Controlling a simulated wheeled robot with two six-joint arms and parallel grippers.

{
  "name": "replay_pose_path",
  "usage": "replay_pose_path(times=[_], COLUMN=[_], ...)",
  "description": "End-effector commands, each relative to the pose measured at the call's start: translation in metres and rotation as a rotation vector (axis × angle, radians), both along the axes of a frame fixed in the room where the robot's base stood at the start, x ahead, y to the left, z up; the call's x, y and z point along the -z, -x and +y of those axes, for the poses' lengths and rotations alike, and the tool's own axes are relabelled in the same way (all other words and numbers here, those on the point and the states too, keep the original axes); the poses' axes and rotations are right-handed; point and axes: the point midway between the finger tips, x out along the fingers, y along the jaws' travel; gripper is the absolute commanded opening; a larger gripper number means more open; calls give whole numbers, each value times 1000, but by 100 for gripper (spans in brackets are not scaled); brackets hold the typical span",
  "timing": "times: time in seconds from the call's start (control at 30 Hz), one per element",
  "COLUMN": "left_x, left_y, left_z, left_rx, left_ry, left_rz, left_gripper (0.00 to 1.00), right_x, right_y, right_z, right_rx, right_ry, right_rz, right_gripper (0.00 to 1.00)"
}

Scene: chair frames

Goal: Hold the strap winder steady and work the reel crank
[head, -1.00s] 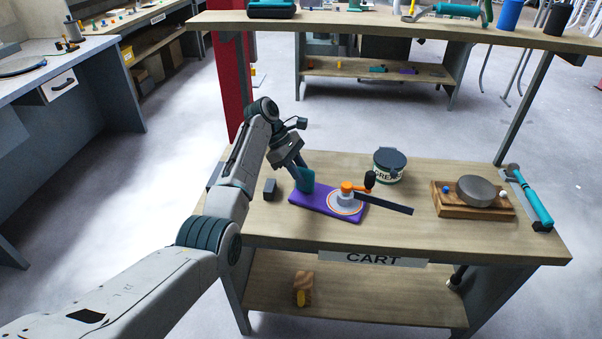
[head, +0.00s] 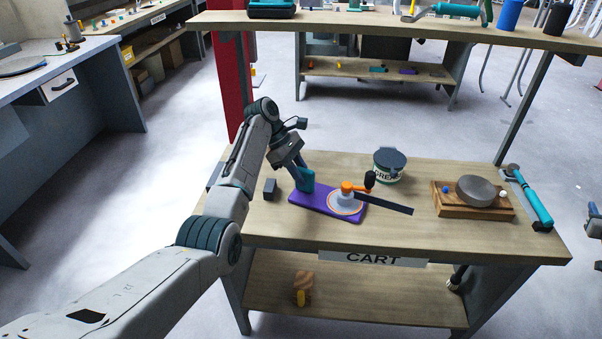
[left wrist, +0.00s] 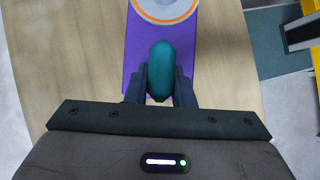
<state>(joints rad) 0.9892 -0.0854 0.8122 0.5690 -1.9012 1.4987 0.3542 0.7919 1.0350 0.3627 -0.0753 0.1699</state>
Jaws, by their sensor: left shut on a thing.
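The strap winder has a purple base (head: 312,204) lying on the cart top, with a teal upright grip at its left end. A round white reel with an orange ring (head: 343,205) sits on its right part. The reel crank (head: 353,187) is orange with a black knob (head: 370,179). A dark strap (head: 385,203) runs out to the right. My left gripper (head: 303,180) is shut on the teal grip, which shows between the fingers in the left wrist view (left wrist: 160,72). At the far right edge, part of my right gripper (head: 594,222) shows, away from the winder.
A grease tin (head: 389,165) stands behind the reel. A wooden tray (head: 455,210) with a grey round stone (head: 481,190) sits to the right, beside a teal-handled tool (head: 533,203). A small dark block (head: 270,188) lies left of the winder. The front cart top is clear.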

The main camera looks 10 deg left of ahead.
Motion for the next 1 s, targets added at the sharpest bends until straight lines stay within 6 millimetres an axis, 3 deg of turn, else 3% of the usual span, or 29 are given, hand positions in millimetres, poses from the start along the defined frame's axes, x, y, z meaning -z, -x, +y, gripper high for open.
replay_pose_path(times=[0.1,0.3,0.4,0.53,0.63,0.77,0.87,1.0], left_x=[5,5,5,5,5,5,5,5], left_y=[2,2,2,2,2,2,2,2], left_z=[0,0,0,0,0,0,0,0], left_rx=[1,1,1,1,1,1,1,1], left_ry=[-2,-2,-2,-2,-2,-2,-2,-2], left_rz=[9,9,9,9,9,9,9,9], left_gripper=[0,0,0,0,0,0,0,0], right_x=[-48,-123,-159,-190,-199,-192,-175,-142], right_y=[-30,-69,-81,-83,-77,-67,-61,-57], right_z=[26,82,111,147,175,209,239,296], right_rx=[-45,-135,-175,-190,-146,2,182,518], right_ry=[-158,-546,-766,-1015,-1184,-1408,-1588,-1837], right_rz=[-228,-656,-890,-1182,-1391,-1622,-1751,-1823], right_gripper=[40,40,40,40,40,40,40,40])
